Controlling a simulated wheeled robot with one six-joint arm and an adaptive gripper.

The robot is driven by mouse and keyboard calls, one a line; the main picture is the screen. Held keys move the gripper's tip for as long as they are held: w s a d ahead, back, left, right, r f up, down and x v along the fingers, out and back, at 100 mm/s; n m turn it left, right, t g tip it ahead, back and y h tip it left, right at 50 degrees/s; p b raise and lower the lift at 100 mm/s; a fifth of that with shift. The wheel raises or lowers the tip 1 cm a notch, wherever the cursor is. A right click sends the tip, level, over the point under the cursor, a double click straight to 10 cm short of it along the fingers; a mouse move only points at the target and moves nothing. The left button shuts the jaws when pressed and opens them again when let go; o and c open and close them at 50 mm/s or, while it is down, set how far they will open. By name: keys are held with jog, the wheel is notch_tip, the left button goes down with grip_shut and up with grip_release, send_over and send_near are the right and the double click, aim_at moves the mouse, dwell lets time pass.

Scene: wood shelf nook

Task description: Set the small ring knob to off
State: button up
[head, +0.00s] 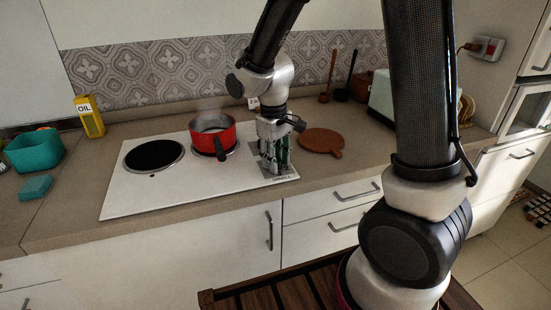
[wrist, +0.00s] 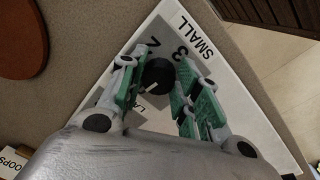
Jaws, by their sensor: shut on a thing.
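The small ring knob (wrist: 155,76) is black with a white pointer mark, next to the word SMALL on a grey panel. In the wrist view it sits between the green-padded fingers of my gripper (wrist: 160,84), which is shut on it. The digits 2 and 3 show beside the knob; other dial marks are hidden by the fingers. The pointer mark is small and points toward the lower left of the view. In the head view my gripper (head: 274,160) reaches down to the right end of the white hob (head: 160,199), and hides the knob.
A red pot (head: 213,138) with faint steam stands on the rear ring, close left of my gripper. The large black ring (head: 153,155) is empty. A round wooden board (head: 321,141) lies to the right. A partly hidden label starting LA (wrist: 138,113) is near the fingers.

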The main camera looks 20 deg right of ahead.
jog(key=shift+n, duration=0.6)
jog(key=o, duration=1)
notch_tip(320, 180, up, 12)
jog(key=shift+s+a, duration=0.2)
jog(key=shift+a, duration=0.05)
